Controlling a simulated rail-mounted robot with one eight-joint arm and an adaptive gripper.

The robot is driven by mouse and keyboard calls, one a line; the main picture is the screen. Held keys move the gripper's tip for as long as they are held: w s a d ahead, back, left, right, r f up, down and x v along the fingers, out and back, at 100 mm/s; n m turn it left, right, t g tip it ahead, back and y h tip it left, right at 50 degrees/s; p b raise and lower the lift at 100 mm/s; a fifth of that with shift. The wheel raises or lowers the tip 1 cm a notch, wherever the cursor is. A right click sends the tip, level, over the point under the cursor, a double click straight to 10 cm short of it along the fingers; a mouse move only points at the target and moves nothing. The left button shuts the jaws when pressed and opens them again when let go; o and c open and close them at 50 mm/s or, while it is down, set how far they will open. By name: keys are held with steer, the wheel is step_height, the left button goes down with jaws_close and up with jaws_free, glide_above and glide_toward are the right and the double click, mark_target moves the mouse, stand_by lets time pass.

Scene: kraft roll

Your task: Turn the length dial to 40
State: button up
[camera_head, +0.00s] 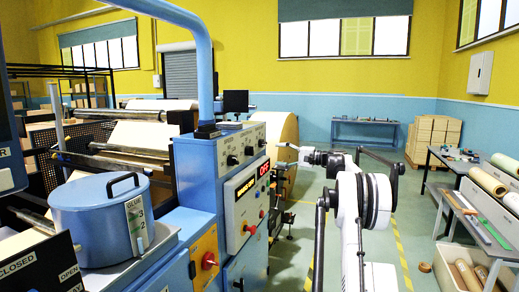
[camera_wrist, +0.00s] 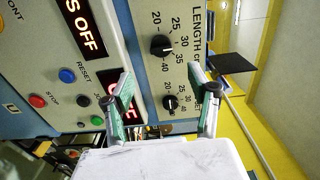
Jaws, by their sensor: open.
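The length dial (camera_wrist: 162,45) is a black round knob on a light panel, under the lettering "LENGTH cm", with a scale from 20 to 40 around it. I cannot read its pointer surely. A second black knob (camera_wrist: 170,102) with a similar scale sits below it in the wrist view. My gripper (camera_wrist: 160,72) is open and empty, its two fingers spread either side of the picture's middle. The length dial shows above and between the fingertips, apart from them. In the head view my gripper (camera_head: 286,155) is in front of the machine's panel; the knobs there are small.
A dark flat plate (camera_wrist: 232,63) juts out on the right.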

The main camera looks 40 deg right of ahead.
mark_target(252, 151)
steer(key=p+x, duration=0.1)
steer(key=x, duration=0.5)
steer(key=p+x, duration=0.2)
steer(key=x, duration=0.5)
steer(key=shift+w+d+r, duration=0.1)
steer(key=shift+w, duration=0.3)
steer(key=c, duration=1.2)
